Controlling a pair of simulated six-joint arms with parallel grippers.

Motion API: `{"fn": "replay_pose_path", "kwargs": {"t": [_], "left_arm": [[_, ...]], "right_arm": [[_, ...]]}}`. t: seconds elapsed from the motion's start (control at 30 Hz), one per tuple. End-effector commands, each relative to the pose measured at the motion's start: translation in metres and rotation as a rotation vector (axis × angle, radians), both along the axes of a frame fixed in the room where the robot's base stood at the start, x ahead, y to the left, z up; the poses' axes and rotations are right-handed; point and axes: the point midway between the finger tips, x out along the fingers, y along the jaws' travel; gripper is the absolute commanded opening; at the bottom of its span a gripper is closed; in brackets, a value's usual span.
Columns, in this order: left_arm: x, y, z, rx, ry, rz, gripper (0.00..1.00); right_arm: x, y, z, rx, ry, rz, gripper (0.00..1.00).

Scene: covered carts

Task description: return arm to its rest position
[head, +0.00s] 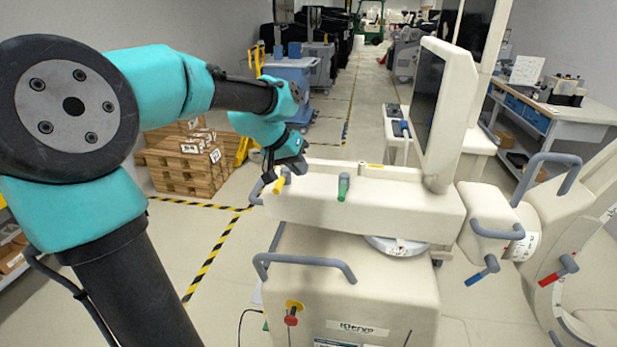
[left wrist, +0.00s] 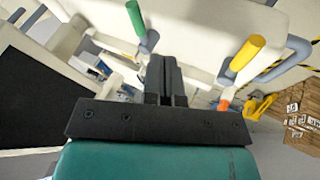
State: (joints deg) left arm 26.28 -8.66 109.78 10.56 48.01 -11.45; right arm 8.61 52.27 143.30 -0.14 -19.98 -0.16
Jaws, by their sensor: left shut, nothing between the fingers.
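My left arm, teal and black, comes in from the left in the head view. Its gripper (head: 268,172) is above the left end of the cream cart top (head: 320,205), close to a yellow-tipped handle (head: 279,185). A green-tipped handle (head: 343,188) stands further right. In the left wrist view the black fingers (left wrist: 165,75) are together with nothing between them. They lie between the green handle (left wrist: 136,18) and the yellow handle (left wrist: 247,53), apart from both in that picture. My right gripper is not in view.
A monitor (head: 447,110) stands on the cart's right side. A grey rail handle (head: 305,262) sticks out at the cart front. Blue (head: 483,270) and red (head: 560,270) handles are on the right. Stacked boxes (head: 188,160) stand behind my arm. Taped floor at left is free.

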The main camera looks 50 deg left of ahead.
Motion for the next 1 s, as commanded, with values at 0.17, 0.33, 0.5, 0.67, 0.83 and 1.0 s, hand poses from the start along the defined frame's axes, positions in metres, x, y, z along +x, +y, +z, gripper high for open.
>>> {"fn": "replay_pose_path", "kwargs": {"t": [0.17,0.33,0.5,0.67,0.83,1.0], "left_arm": [[-0.006,0.001,0.008,0.000,0.000,0.000,0.00],[-0.006,0.001,0.008,-0.001,0.001,0.000,0.00],[-0.006,0.001,0.008,-0.001,0.000,0.001,0.00],[-0.005,0.000,0.006,-0.001,0.003,-0.004,0.00],[0.007,-0.015,-0.020,-0.003,0.024,-0.054,0.00],[0.027,-0.052,-0.078,-0.002,0.069,-0.174,0.00]], "right_arm": [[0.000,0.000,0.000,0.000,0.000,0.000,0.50],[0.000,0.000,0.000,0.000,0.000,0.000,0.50],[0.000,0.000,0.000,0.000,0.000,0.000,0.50],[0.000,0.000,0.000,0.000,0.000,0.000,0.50],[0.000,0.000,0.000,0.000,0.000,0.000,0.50],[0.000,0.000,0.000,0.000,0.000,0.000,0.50]]}}
